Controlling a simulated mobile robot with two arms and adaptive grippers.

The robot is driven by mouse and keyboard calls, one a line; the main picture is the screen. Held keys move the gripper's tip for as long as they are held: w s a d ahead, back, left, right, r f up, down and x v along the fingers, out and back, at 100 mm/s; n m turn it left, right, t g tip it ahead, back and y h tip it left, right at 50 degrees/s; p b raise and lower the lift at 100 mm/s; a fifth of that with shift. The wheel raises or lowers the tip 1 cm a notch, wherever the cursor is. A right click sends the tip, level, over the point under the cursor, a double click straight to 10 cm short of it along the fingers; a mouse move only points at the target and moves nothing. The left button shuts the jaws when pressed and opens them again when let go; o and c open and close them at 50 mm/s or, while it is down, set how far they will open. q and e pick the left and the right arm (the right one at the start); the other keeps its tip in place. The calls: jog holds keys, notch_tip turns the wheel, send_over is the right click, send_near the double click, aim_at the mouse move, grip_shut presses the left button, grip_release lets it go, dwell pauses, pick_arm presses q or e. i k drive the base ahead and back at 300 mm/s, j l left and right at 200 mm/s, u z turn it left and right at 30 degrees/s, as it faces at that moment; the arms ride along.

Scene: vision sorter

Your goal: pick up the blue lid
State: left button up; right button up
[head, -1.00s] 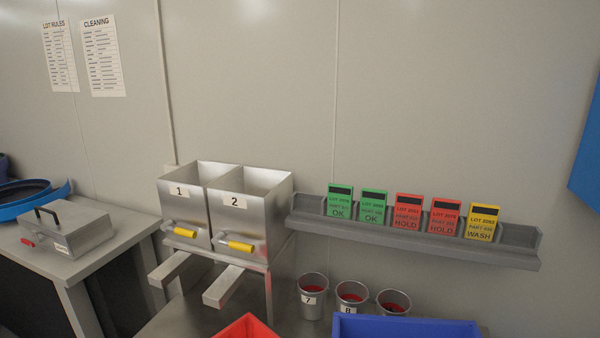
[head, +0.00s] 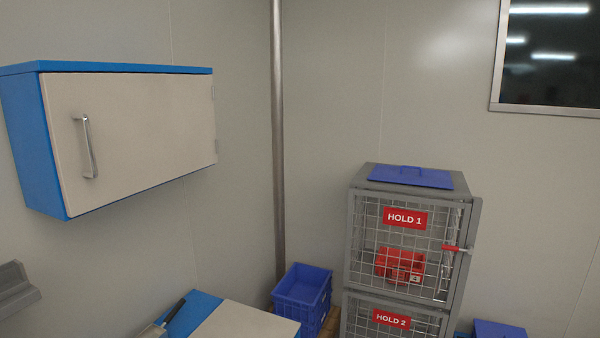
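A flat blue lid (head: 410,177) with a small raised handle lies on top of the grey wire cage (head: 358,228) marked HOLD 1, right of the middle in the head view. It lies flat and nothing covers it. Neither of my grippers shows in the head view, so I cannot see whether they are open or shut.
The cage door is shut, with a red latch (head: 456,249) and a red bin (head: 398,264) inside. A second cage marked HOLD 2 (head: 392,319) is below. A blue crate (head: 302,288) stands left of it. A blue and cream wall cabinet (head: 130,135) hangs at left.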

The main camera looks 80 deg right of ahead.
aim_at(414, 175)
jog(key=z, duration=3.35)
jog(key=i+l+u, duration=0.1)
jog(key=i+l, duration=0.2)
jog(key=i+l+u, duration=0.1)
jog(key=i+l, duration=0.2)
jog(key=i, duration=0.2)
